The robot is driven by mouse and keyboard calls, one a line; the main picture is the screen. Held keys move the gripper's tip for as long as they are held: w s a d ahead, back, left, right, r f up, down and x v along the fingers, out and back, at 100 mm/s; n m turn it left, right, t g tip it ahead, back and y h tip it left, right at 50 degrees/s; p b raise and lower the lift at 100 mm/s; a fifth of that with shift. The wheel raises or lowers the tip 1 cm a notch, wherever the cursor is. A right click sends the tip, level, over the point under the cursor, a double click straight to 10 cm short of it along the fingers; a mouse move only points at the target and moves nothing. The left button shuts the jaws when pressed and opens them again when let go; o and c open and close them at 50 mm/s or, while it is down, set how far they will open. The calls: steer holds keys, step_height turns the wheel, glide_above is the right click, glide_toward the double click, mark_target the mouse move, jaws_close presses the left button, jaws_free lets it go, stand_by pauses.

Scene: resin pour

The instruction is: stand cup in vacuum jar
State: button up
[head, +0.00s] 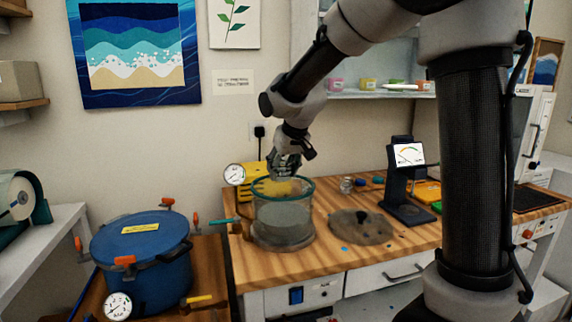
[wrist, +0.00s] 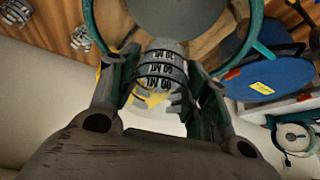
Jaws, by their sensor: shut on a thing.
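The vacuum jar (head: 283,225) is a clear round vessel with a teal rim, open at the top, on the wooden bench. In the wrist view its teal rim (wrist: 262,50) curves around the top of the picture, with a grey floor inside. My gripper (head: 285,165) is just above the jar's mouth, pointing down. In the wrist view my gripper (wrist: 160,95) is shut on a clear cup (wrist: 162,72) with black ML markings. The cup appears to overlap the near side of the jar's opening; its exact height is unclear. In the head view the cup is hard to make out.
A grey round lid (head: 360,228) lies on the bench right of the jar. A gauge (head: 234,175) stands at the jar's left. A blue pressure pot (head: 143,258) is at front left. A scale with a lit display (head: 408,155) and a small jar (head: 346,185) stand to the right.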

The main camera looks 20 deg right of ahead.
step_height(320, 180, down, 10)
stand_by(0.6)
steer(key=shift+d+f, duration=0.1)
steer(key=shift+f, duration=0.35)
steer(key=o, duration=1.2)
steer(key=shift+c, duration=0.2)
steer(key=shift+r, duration=0.1)
steer(key=shift+r, duration=6.15)
